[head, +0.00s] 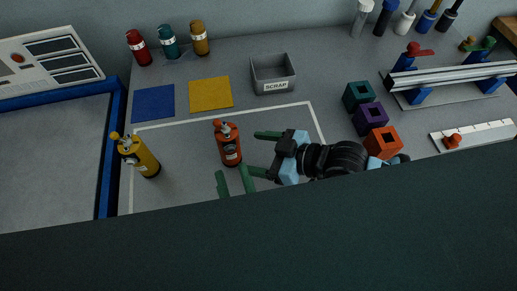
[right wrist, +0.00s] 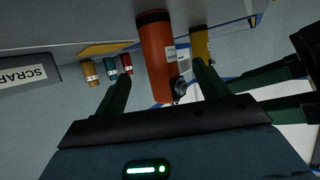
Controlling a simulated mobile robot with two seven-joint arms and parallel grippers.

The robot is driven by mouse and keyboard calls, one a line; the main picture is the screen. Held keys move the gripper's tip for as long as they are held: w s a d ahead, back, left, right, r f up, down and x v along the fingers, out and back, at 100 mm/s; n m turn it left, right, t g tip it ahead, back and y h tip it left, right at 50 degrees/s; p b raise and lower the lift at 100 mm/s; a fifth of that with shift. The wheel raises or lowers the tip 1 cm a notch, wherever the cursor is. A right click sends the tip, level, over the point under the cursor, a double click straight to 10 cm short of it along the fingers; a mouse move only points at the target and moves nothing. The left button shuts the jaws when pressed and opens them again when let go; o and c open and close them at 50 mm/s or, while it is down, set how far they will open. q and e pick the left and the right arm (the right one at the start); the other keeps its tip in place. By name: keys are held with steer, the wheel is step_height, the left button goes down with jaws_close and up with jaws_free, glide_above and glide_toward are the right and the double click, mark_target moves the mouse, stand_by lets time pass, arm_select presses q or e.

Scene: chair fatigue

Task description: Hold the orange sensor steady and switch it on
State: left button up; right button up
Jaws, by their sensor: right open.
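The orange sensor (head: 229,146) stands upright on the grey mat, with an orange-red knob on top and a pale label band. My right gripper (head: 249,152) is open just to its right, green fingers pointing at it. In the right wrist view the orange sensor (right wrist: 156,58) appears ahead, between the open fingers, with no clear contact; a small dark round part shows by its label. My left gripper (head: 232,178) is in front of the sensor in the head view, its two fingers apart and empty, its base hidden by the dark foreground. Its fingers also show at the right of the wrist view.
A yellow bottle-like unit (head: 139,157) stands left of the sensor. A scrap bin (head: 273,86), blue square (head: 153,103) and yellow square (head: 210,93) lie behind. Green, purple and orange blocks (head: 382,141) stand near my right arm. The mat between the two units is clear.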

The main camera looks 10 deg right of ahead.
mark_target(239, 149)
steer(key=shift+x, duration=3.9)
steer(key=c, duration=1.1)
arm_select(q)
steer(key=shift+c, duration=1.1)
steer(key=shift+w+a+m, duration=0.1)
steer(key=shift+a+m, duration=0.2)
steer(key=shift+a, duration=0.1)
steer(key=shift+c, duration=1.4)
arm_select(e)
steer(key=shift+d, duration=0.1)
arm_select(q)
steer(key=a+m+t+h, duration=0.1)
steer(key=a+m+h, duration=0.1)
steer(key=m+h, duration=0.1)
steer(key=w+a+m+h, duration=0.1)
steer(key=a+m+h, duration=0.1)
steer(key=m, duration=0.2)
steer(key=w+a+m+t+h, duration=0.1)
steer(key=a+m+h, duration=0.1)
steer(key=m+h, duration=0.1)
steer(key=shift+a+r+m+t+h, duration=0.2)
steer(key=shift+a+m+t+h, duration=0.1)
steer(key=shift+a+m, duration=0.15)
jaws_close()
steer(key=w+a+f+m+g+h, duration=0.2)
steer(key=a+m+g+h, duration=0.6)
steer(key=m, duration=1.2)
steer(key=shift+a+f+g+h, duration=0.15)
steer(key=shift+f+g+h, duration=0.3)
steer(key=shift+g+h, duration=0.8)
